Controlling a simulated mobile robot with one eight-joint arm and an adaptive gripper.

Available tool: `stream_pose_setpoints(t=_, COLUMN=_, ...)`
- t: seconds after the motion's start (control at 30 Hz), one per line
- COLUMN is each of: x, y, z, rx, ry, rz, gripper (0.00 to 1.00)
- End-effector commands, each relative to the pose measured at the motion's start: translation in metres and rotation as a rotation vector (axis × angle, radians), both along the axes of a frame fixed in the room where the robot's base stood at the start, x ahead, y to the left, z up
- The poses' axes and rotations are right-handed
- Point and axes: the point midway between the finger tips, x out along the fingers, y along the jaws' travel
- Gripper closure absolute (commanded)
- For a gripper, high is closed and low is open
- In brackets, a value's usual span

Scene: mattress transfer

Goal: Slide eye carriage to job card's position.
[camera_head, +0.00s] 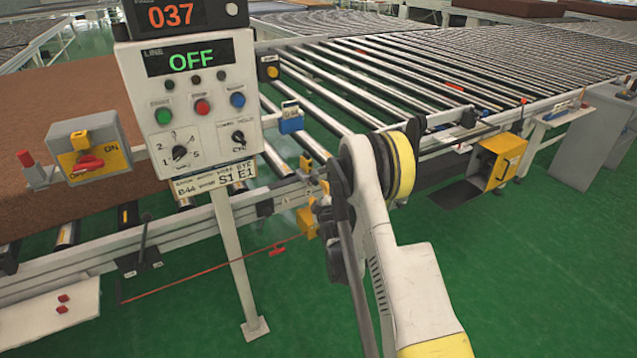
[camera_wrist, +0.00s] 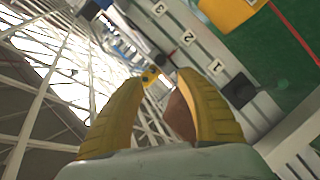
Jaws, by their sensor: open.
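In the wrist view, a pale rail carries number plates 3 (camera_wrist: 158,9), 2 (camera_wrist: 188,37) and 1 (camera_wrist: 216,66). My gripper (camera_wrist: 160,82) is open, with a yellow finger on each side of the wrist view. A small yellow part with dark spots (camera_wrist: 150,77) shows between the fingertips; it may belong to the eye carriage, and I cannot tell whether the fingers touch it. In the head view, my arm partly covers the rail area.
The control panel (camera_head: 190,95) reads 037 and OFF. A switch box with a red handle (camera_head: 88,160) stands left of it, before a brown mattress (camera_head: 50,110). A roller conveyor (camera_head: 440,65) runs to the back right. A yellow box (camera_head: 497,162) hangs on its side.

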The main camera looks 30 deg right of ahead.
Motion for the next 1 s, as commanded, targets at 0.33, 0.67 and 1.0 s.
stream_pose_setpoints(t=0.33, x=0.035, y=-0.014, z=-0.018, rx=-0.015, ry=-0.006, rz=0.000, gripper=0.57)
stream_pose_setpoints(t=0.67, x=0.089, y=-0.030, z=-0.030, rx=-0.014, ry=-0.006, rz=-0.001, gripper=0.57)
stream_pose_setpoints(t=1.0, x=0.101, y=-0.034, z=-0.029, rx=-0.013, ry=-0.005, rz=-0.001, gripper=0.57)
